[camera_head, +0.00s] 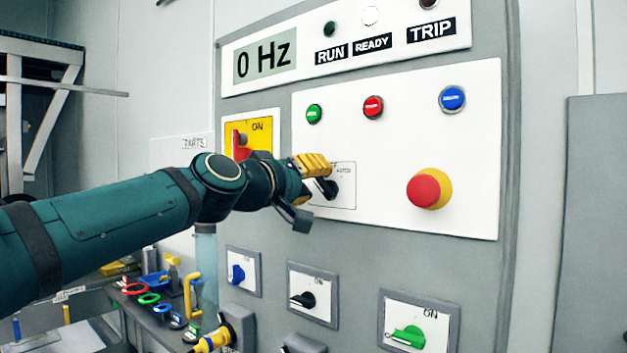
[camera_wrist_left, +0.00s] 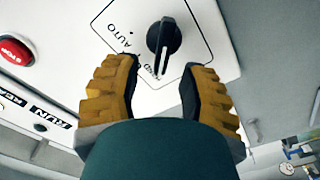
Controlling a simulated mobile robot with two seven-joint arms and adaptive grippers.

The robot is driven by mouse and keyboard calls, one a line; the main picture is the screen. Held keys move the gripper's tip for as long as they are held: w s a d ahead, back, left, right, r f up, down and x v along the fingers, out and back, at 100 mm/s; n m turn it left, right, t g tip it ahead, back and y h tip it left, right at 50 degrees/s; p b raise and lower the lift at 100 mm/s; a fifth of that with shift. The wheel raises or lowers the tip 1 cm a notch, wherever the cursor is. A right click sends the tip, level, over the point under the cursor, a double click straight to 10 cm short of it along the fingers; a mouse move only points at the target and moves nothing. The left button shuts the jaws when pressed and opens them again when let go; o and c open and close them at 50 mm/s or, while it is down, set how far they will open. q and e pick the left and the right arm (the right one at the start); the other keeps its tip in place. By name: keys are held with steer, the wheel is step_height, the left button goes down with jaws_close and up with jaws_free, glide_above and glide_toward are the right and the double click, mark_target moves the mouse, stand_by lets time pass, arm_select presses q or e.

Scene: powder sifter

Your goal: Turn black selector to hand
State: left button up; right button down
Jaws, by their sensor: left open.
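The black selector (camera_head: 329,187) sits on the white control panel, just beyond my left gripper (camera_head: 312,187). In the left wrist view, the selector (camera_wrist_left: 163,38) shows ahead of my left gripper (camera_wrist_left: 160,72), whose yellow ribbed fingers are open and apart with nothing held. The selector's white mark points toward the gripper, close to a small, partly readable label. The word AUTO (camera_wrist_left: 122,38) is printed to its left. I cannot tell whether the fingers touch the selector. My right gripper is not in view.
A red mushroom button (camera_head: 424,189) is right of the selector, with green, red and blue buttons above. A red-handled switch (camera_head: 238,146) is to the left. Three more knobs, including a black one (camera_head: 303,300), sit below. A bench (camera_head: 160,325) with tools stands lower left.

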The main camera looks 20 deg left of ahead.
arm_select(q)
steer(key=v, duration=1.1)
